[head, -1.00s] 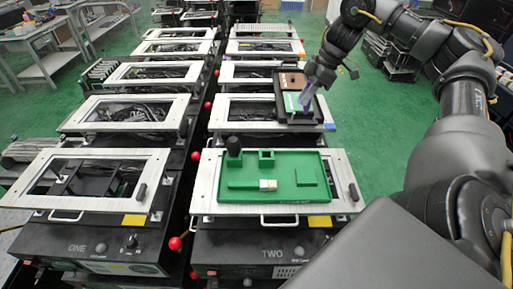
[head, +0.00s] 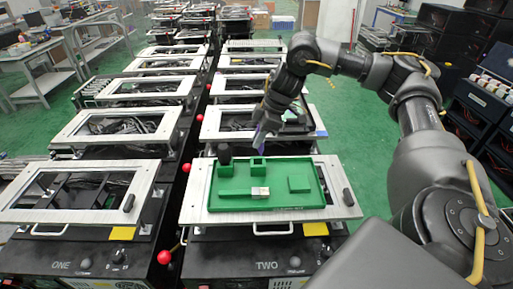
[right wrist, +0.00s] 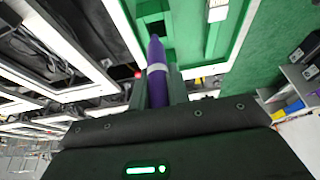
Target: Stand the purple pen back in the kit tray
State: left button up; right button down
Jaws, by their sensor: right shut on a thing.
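The purple pen (head: 260,139) is held in my right gripper (head: 265,126), tilted, above the far edge of the green kit tray (head: 225,206). In the right wrist view the pen (right wrist: 156,68), purple with a pale band, sits between the shut fingers, its pointed end toward the green tray (right wrist: 219,40). The tray's square green holder (head: 258,164) stands just below the pen in the head view. I cannot tell whether pen and holder touch. My left gripper is out of view.
A silver-ended block (head: 260,193) and a low green square (head: 299,184) are in the tray. The white frame (head: 343,200) surrounds it, with a black handle (head: 348,197) at right.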

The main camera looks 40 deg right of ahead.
jog(key=shift+a+f, duration=0.2)
notch_tip(320, 180, down, 4)
jog(key=shift+a+r+p, duration=0.1)
jog(key=shift+r+p, duration=0.1)
jog(key=shift+p, duration=0.55)
jog(key=shift+f, duration=0.6)
jog(key=c, duration=1.3)
grip_release()
jog(key=shift+c, duration=0.2)
